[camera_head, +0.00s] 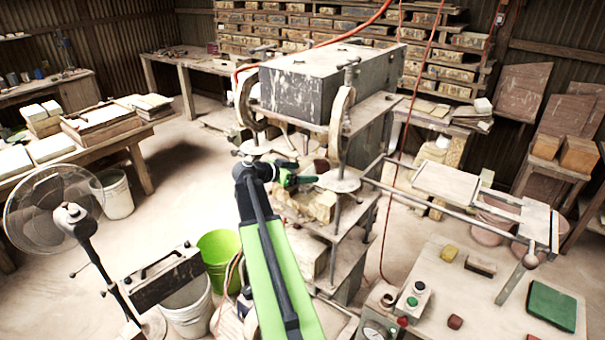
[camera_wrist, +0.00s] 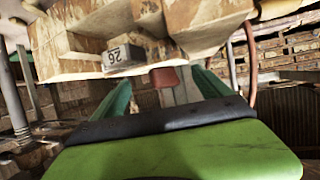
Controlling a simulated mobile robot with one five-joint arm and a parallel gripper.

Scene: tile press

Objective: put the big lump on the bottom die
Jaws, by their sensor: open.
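My gripper (camera_head: 297,179) is inside the press, below the upper block and between the side columns. Its two teal fingers are apart and empty in the wrist view (camera_wrist: 163,98). A reddish-brown lump (camera_wrist: 163,77) shows beyond the gap between the fingers, apart from them, against a pale surface. A similar lump (camera_head: 321,165) shows just past my gripper in the head view. The pale, brown-stained bottom die (camera_head: 318,207) sits low in the press, partly hidden by my arm.
The press's heavy grey block (camera_head: 320,85) and curved frame stand close above. A side table at the right holds a control box (camera_head: 412,302), a small reddish lump (camera_head: 455,322) and a green pad (camera_head: 552,305). A green bucket (camera_head: 220,255) and a fan (camera_head: 68,215) stand left.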

